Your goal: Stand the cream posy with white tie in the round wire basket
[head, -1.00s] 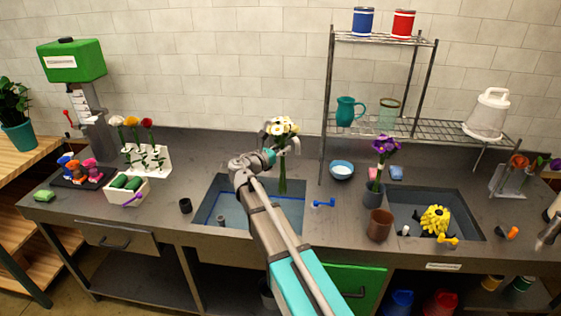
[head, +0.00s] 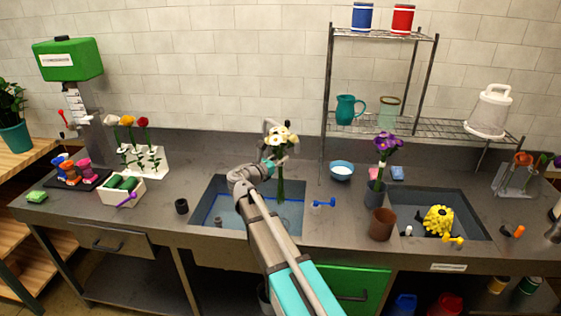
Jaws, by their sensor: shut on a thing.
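The cream posy (head: 281,136) is a bunch of white-cream flowers with yellow centres and long green stems. It is upright in the head view, over the water-filled left sink (head: 236,214). My gripper (head: 279,152) is shut on it just below the blooms, and the stems hang down below the gripper. The white tie cannot be made out. I cannot make out a round wire basket in this view.
A blue bowl (head: 341,171) and a grey vase of purple flowers (head: 375,195) stand right of the posy. A brown pot (head: 381,225) is near the front. A wire shelf (head: 433,127) rises behind. A dark cup (head: 181,206) stands left of the sink.

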